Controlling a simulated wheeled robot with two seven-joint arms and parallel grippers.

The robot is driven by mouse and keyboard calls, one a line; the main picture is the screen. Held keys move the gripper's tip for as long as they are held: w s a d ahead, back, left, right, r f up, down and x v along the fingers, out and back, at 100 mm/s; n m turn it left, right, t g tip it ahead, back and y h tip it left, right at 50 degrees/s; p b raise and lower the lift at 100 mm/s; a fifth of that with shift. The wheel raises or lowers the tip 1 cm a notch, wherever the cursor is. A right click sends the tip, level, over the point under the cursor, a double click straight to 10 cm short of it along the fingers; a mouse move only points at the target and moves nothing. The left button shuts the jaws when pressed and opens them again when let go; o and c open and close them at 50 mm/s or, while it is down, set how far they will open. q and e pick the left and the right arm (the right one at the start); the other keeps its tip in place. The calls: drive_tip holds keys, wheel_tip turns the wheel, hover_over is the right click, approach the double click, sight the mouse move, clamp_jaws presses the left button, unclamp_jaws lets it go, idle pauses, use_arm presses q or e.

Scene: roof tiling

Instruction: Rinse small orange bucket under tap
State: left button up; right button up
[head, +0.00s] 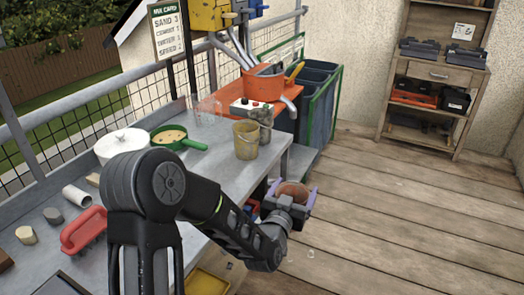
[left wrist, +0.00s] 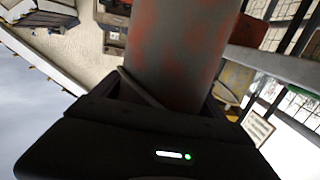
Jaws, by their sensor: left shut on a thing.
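My left gripper (head: 293,190) is shut on a small round vessel, the small orange bucket (head: 291,196), out past the right edge of the workbench. In the left wrist view the bucket (left wrist: 178,50) fills the jaws; its wall is reddish orange with large grey smears. Its contents are not clear. A grey tap spout (head: 289,103) sticks out from the orange-topped unit (head: 285,98) beyond the bench, farther back than my gripper. I cannot tell if water runs. My right gripper is not in view.
A larger orange bucket (head: 264,86) with tools stands on the orange unit. A beige bucket (head: 246,140), a green pan (head: 177,138), a white pot (head: 121,144) and a red-handled brush (head: 83,230) are on the grey workbench (head: 215,175). The wooden floor to the right is clear.

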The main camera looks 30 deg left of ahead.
use_arm(q)
drive_tip(key=s+d+f+m+h, duration=0.1)
drive_tip(key=s+d+f, duration=0.1)
drive_tip(key=d+f, duration=0.1)
drive_tip(key=shift+d+f+h, duration=0.15)
drive_tip(key=shift+d+h, duration=0.25)
drive_tip(key=shift+d, duration=0.45)
